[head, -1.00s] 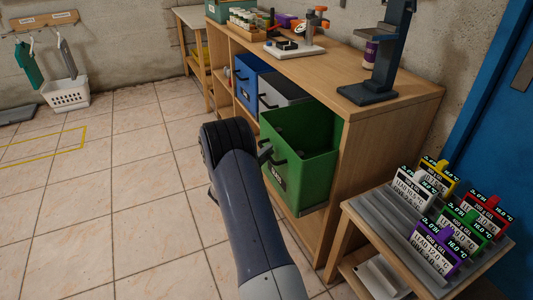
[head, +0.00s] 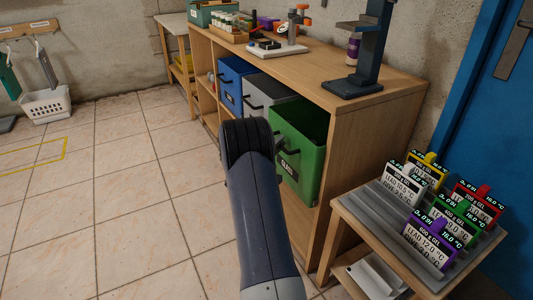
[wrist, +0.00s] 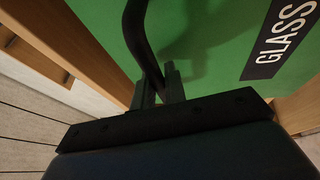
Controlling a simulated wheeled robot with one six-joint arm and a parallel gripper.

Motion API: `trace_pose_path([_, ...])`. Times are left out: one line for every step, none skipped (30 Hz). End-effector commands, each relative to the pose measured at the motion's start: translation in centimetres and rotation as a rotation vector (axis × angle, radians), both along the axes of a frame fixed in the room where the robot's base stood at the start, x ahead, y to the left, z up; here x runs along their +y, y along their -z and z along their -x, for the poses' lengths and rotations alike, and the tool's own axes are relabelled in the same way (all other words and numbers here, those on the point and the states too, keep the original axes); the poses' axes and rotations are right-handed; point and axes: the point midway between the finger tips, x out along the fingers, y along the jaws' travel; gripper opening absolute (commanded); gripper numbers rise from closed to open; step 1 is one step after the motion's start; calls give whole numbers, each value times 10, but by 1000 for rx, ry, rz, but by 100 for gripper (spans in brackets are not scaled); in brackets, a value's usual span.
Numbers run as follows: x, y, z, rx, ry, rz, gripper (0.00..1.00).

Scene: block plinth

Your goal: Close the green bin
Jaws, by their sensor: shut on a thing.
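The green bin (head: 303,130) sits in the right bay of the wooden shelf unit in the head view, pulled partly out past the shelf front with its open top showing. In the wrist view its green front (wrist: 210,40) fills the upper middle, with a black label reading GLASS (wrist: 284,40). My gripper (wrist: 160,88) is shut on the bin's black handle (wrist: 140,35), close to the green front. In the head view my arm hides the fingers and part of the bin's left side.
A grey bin (head: 268,95) and a blue bin (head: 236,82) sit in the bays to the left. A small wooden table (head: 345,205) with several labelled cards stands close on the right. Tiled floor (head: 120,200) lies open to the left.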

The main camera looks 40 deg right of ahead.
Motion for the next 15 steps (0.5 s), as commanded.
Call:
trace_pose_path([-10, 4, 2, -2, 2, 0, 0])
trace_pose_path([-14, 3, 3, -2, 1, 0, 0])
trace_pose_path([-20, 3, 5, -2, 1, 1, 0])
trace_pose_path([-24, 3, 6, -2, 0, 1, 0])
trace_pose_path([-28, 3, 6, -2, 0, 0, 0])
trace_pose_path([-33, 3, 8, -2, 0, 1, 0])
trace_pose_path([-36, 3, 9, -2, 0, 1, 0])
trace_pose_path([-39, 2, 9, -2, -1, 0, 0])
trace_pose_path([-42, 2, 10, -1, -2, 1, 0])
trace_pose_path([-44, 1, 10, -1, -3, 1, 0])
trace_pose_path([-45, 1, 10, 0, -3, 1, 0])
trace_pose_path([-47, 1, 11, 0, -3, 1, 0])
trace_pose_path([-47, 0, 11, 0, -3, 1, 0])
trace_pose_path([-48, 0, 11, 1, -3, 1, 0])
trace_pose_path([-48, 0, 11, 2, -3, 0, 0])
